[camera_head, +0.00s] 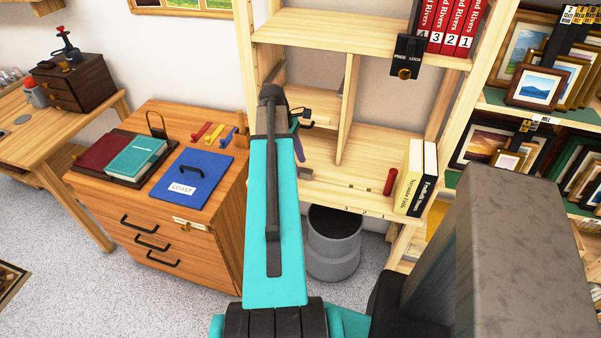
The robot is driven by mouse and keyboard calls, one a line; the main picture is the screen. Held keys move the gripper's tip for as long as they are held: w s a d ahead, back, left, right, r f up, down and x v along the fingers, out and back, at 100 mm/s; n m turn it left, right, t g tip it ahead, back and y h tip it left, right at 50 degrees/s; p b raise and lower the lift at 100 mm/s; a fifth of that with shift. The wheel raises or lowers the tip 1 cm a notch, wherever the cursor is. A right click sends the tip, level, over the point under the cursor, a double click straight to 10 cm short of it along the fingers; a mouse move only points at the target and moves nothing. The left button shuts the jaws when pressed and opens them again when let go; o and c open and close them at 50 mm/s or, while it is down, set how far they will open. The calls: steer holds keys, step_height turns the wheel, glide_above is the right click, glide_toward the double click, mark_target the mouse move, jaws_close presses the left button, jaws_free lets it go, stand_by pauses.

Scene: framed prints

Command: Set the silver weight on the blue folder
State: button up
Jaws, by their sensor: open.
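The blue folder (191,178) lies flat on top of the wooden drawer cabinet (190,245), with a white COAST label and a dark handle-like piece on it. I cannot make out the silver weight for certain. My gripper (304,122) is at the far end of my teal arm, in front of the lower shelf compartment and to the right of the folder, apart from it. It is open, but its fingers are small and partly hidden behind my arm, which also hides part of the shelf.
A dark tray (103,167) with red and teal books lies left of the folder. Red, yellow and blue pieces (213,133) and a wire stand (155,124) are behind it. The shelf holds a red cylinder (390,181) and upright books (411,178). A grey bin (333,250) stands below.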

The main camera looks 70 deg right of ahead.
steer(key=shift+x, duration=1.05)
jaws_close()
